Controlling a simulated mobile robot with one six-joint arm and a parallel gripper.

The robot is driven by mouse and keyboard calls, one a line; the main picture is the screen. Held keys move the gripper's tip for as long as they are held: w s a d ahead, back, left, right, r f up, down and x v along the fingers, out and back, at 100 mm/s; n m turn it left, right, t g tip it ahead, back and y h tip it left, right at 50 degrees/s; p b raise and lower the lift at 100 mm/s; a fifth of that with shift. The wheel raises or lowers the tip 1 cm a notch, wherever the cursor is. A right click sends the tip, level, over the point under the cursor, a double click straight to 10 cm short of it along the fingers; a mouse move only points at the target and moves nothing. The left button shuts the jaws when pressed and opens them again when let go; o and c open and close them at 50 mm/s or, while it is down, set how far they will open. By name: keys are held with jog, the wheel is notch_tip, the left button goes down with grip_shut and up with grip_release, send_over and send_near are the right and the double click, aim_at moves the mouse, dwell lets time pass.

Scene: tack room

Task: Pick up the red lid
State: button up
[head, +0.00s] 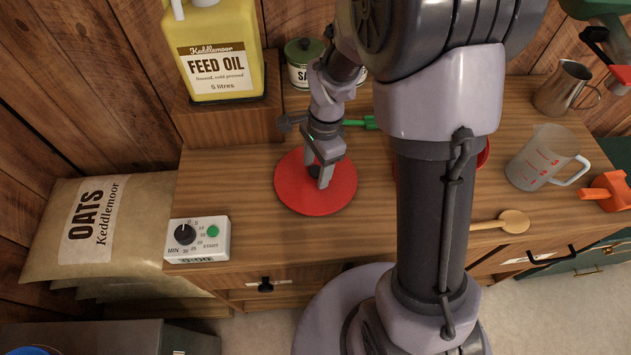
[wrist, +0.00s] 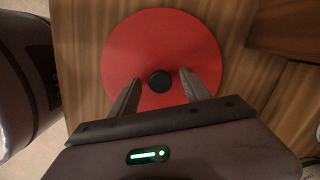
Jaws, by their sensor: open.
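The red lid (head: 325,198) lies flat on the wooden counter, a round disc left of my arm in the head view. In the wrist view the whole red lid (wrist: 155,38) shows apart from the part behind my gripper, with a black knob (wrist: 159,81) at its middle. My gripper (head: 321,179) is over the lid, pointing down. In the wrist view my gripper (wrist: 160,80) is open, with one finger on each side of the knob. I cannot tell whether the fingers touch the lid.
A white timer (head: 197,241) stands left of the lid. A yellow feed oil jug (head: 222,50) stands on a raised wooden block behind. A measuring jug (head: 540,158) and a wooden spoon (head: 500,222) are to the right. Bare counter (head: 230,185) lies left of the lid.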

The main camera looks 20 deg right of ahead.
jog(key=shift+r, duration=0.1)
jog(key=shift+c, duration=0.5)
grip_shut()
jog(key=shift+r, duration=0.1)
